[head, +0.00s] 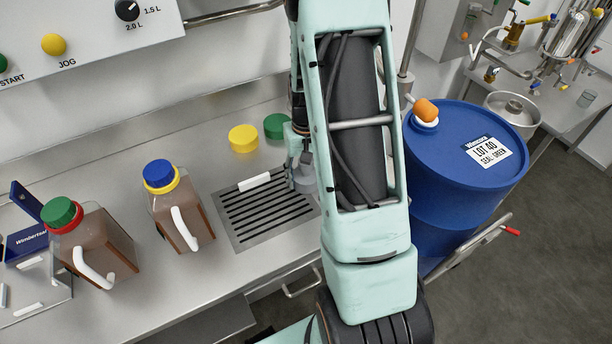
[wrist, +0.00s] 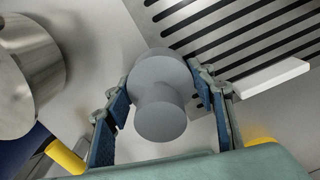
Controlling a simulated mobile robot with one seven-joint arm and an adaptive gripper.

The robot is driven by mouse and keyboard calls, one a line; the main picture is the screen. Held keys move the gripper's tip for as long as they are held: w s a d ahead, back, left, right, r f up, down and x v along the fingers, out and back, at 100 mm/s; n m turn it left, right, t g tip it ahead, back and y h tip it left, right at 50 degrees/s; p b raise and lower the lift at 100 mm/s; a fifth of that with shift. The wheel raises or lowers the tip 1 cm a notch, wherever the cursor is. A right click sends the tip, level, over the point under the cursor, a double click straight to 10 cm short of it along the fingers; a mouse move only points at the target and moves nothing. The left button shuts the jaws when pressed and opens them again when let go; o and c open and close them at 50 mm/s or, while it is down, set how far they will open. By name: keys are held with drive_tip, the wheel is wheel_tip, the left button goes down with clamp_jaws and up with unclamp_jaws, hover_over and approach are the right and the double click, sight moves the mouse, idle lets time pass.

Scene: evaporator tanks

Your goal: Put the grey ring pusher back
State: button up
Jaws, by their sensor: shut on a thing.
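The grey ring pusher (wrist: 160,112) is a round grey piece with a wide disc and a narrower knob. It sits between the two blue-padded fingers of my gripper (wrist: 160,78) in the wrist view, and the gripper is shut on it. In the head view the pusher (head: 304,178) is partly hidden by my arm, over the right side of the slotted drain grate (head: 262,212). I cannot tell whether its underside touches the surface.
A white bar (head: 254,182) lies at the grate's back edge. Yellow (head: 243,138) and green (head: 277,126) caps lie behind it. Two brown jugs (head: 180,215) (head: 100,245) stand left. A blue drum (head: 465,165) stands right. A metal cylinder (wrist: 28,75) is close left in the wrist view.

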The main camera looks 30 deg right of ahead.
drive_tip(key=shift+f, duration=0.2)
drive_tip(key=o, duration=1.2)
drive_tip(key=shift+r, duration=0.1)
wheel_tip(320, 180, up, 12)
drive_tip(key=shift+r+p, duration=0.2)
drive_tip(key=shift+p, duration=0.55)
